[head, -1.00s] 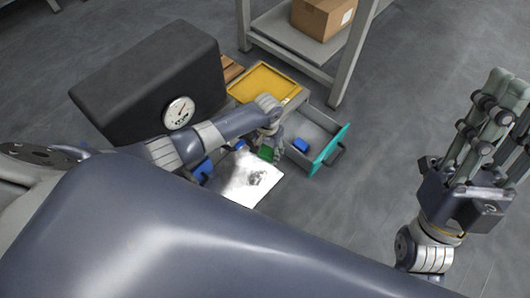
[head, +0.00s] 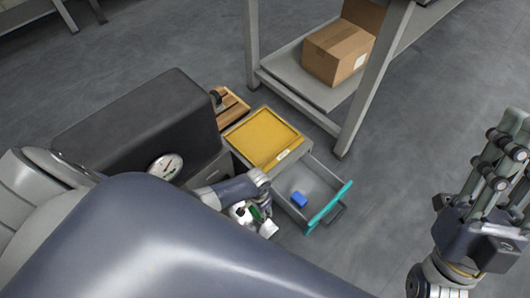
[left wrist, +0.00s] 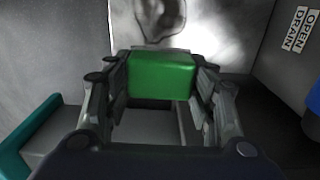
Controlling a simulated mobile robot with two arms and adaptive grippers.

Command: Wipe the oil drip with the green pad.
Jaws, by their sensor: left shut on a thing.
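My left gripper (head: 262,206) is shut on the green pad (left wrist: 162,73), which sits between its fingers in the left wrist view. In the head view a small part of the pad (head: 256,212) shows below my left wrist, beside the open drawer. The oil drip (left wrist: 160,16) is a dark smear on a shiny metal surface, just beyond the pad at the top of the left wrist view. I cannot tell whether the pad touches that surface. In the head view my arm hides the smear. My right gripper (head: 503,165) is raised at the right, its fingers apart and empty.
An open drawer (head: 334,207) with a teal front holds a blue block (head: 299,199). A yellow tray (head: 264,137) tops the cabinet. A dark machine (head: 140,120) with a gauge stands left. A shelf (head: 300,92) holds a cardboard box (head: 342,52). Floor at right is clear.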

